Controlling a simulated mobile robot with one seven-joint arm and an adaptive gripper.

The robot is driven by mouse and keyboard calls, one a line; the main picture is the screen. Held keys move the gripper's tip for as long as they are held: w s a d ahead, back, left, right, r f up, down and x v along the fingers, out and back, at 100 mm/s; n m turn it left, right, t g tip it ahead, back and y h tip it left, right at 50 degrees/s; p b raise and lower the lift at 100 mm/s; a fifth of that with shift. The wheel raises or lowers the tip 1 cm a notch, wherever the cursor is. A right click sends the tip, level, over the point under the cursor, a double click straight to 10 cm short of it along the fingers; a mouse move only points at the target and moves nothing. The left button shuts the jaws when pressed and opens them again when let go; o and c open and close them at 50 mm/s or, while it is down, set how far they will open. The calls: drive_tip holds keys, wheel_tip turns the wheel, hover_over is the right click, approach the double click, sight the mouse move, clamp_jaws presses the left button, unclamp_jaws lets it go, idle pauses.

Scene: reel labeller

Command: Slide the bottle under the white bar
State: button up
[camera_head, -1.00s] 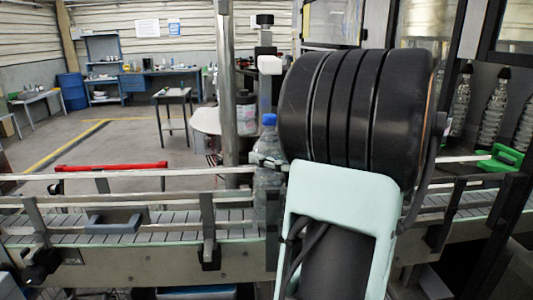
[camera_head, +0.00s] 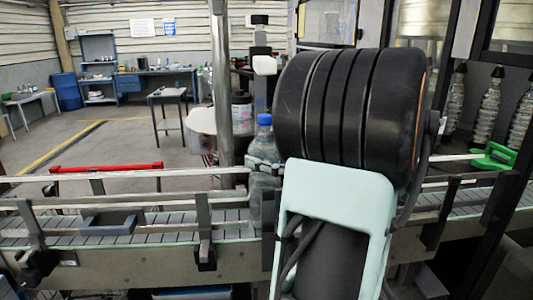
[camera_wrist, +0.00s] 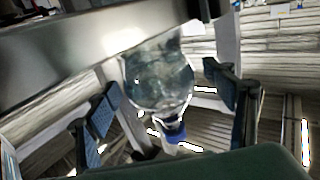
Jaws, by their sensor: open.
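The clear bottle with a blue cap (camera_head: 264,119) stands upright at the conveyor, just left of my arm's dark, ribbed section. My gripper (camera_head: 263,165) is at its upper body, partly hidden by my arm. In the wrist view the bottle (camera_wrist: 160,78) appears cap downward between my gripper's two spread dark fingers (camera_wrist: 165,100), with visible space on both sides. Pale long rails (camera_head: 120,174) run along the conveyor; I cannot tell which is the white bar.
The slatted conveyor (camera_head: 160,229) runs left to right with side rails and brackets. A metal post (camera_head: 220,90) stands behind. A green clamp (camera_head: 493,157) is at right.

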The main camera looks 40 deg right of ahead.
drive_tip(key=v, duration=1.1)
drive_tip(key=shift+s, duration=0.3)
drive_tip(key=shift+d, duration=0.1)
